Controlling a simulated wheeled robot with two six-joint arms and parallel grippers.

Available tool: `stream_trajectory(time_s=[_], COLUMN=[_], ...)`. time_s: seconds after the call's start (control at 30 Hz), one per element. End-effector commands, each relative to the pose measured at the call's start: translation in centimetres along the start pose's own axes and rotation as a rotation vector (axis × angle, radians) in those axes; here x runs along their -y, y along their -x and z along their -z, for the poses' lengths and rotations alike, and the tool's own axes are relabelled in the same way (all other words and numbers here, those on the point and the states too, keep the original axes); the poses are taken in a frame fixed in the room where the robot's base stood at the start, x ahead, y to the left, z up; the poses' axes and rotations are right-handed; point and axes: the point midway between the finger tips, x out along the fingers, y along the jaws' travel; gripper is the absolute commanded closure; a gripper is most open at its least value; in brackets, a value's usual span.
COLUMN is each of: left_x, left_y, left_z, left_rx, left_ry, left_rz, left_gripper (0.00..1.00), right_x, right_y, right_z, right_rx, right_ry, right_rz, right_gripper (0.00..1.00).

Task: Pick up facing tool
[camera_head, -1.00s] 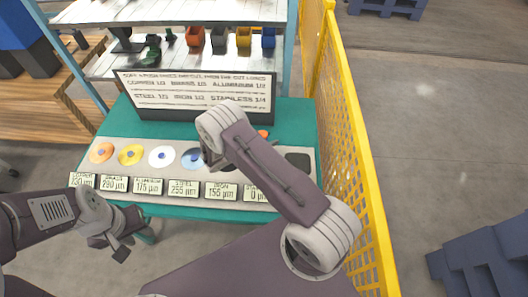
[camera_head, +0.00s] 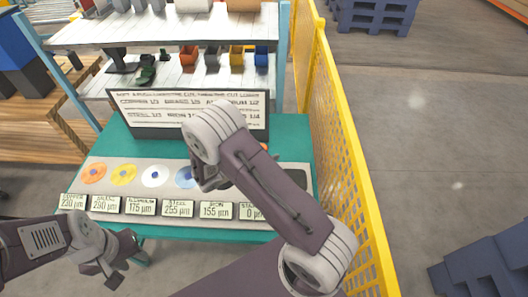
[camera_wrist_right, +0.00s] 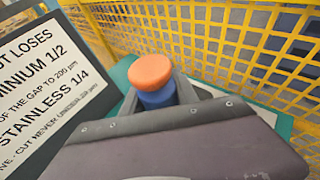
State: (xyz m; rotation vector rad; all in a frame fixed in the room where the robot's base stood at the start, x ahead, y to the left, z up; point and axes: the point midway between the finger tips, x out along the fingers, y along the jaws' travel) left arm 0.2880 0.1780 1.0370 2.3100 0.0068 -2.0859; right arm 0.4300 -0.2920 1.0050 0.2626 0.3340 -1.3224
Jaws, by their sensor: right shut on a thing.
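The facing tool, with an orange round top (camera_wrist_right: 151,71) and a blue body (camera_wrist_right: 158,98), stands between the dark fingers of my right gripper (camera_wrist_right: 156,94) in the right wrist view. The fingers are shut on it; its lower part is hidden. In the head view only a bit of the orange top (camera_head: 264,147) shows past my right arm, which hides the right gripper. My left gripper (camera_head: 118,262) looks open and empty, in front of the table's near left edge.
The green table (camera_head: 290,133) bears a grey panel with coloured discs (camera_head: 155,176) and thickness labels (camera_head: 140,206). A sign (camera_head: 185,105) stands behind it. A yellow mesh fence (camera_head: 350,160) runs close along the right. Shelves with small bins (camera_head: 188,55) are behind.

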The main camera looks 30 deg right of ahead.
Motion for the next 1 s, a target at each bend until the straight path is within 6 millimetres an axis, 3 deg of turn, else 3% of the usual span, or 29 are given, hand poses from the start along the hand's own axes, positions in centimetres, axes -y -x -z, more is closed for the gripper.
stream_trajectory(time_s=[0.2, 0.4, 1.0], left_x=[0.0, 0.0, 0.0], left_y=[-0.5, -0.7, -0.7], left_z=[-0.1, -0.1, -0.1], left_rx=[0.000, 0.000, 0.000], left_ry=[0.000, 0.000, 0.000], left_rz=[0.000, 0.000, 0.000], left_gripper=[0.64, 0.64, 0.64], right_x=[3.5, 5.6, 6.6], right_y=[2.3, 3.6, 4.2], right_z=[-1.7, -2.6, -3.1], right_rx=[0.004, 0.003, 0.004], right_ry=[0.000, -0.001, -0.003], right_rz=[-0.004, -0.004, 0.003], right_gripper=[1.00, 1.00, 1.00])
